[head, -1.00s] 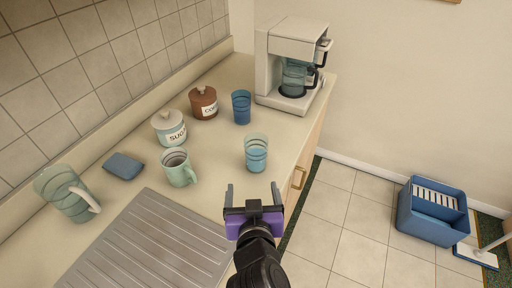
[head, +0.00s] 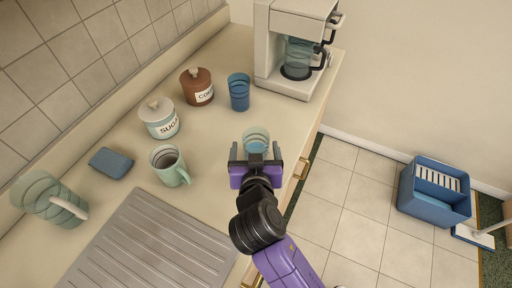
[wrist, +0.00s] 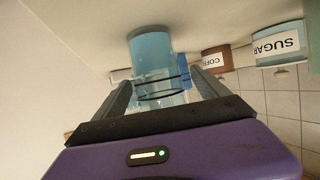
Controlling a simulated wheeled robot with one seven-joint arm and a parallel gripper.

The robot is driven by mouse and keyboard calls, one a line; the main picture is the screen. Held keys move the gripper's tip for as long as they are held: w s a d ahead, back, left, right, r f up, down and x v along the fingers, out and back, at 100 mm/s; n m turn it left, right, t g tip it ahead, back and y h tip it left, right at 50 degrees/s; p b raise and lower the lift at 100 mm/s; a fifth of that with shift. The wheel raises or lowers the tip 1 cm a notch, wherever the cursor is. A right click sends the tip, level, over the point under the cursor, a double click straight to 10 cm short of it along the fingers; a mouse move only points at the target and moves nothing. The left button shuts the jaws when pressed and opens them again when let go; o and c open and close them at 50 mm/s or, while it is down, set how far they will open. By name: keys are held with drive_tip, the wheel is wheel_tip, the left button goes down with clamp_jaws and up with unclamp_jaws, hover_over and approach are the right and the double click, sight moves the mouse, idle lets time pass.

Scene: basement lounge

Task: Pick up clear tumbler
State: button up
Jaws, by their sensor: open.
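The clear tumbler (head: 256,134), pale with a bluish lower part and dark rings, stands upright on the counter near its front edge. In the head view my purple gripper (head: 255,150) hides part of it. My gripper is open, one finger on each side. In the wrist view, which looks upside down, the tumbler (wrist: 151,55) shows between and beyond the two fingers (wrist: 162,88). I cannot tell whether either finger touches it.
A blue tumbler (head: 239,92) stands behind it, near the coffee maker (head: 290,50). The coffee jar (head: 197,87), sugar jar (head: 160,118), green mug (head: 168,166), sponge (head: 111,162) and pitcher (head: 47,197) are left. A ribbed drainboard (head: 150,245) lies in front.

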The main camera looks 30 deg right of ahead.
sight(256, 141)
drive_tip(key=p+x, duration=0.1)
drive_tip(key=x, duration=0.3)
drive_tip(key=shift+d, duration=0.2)
drive_tip(key=shift+c, duration=0.2)
drive_tip(key=c, duration=1.8)
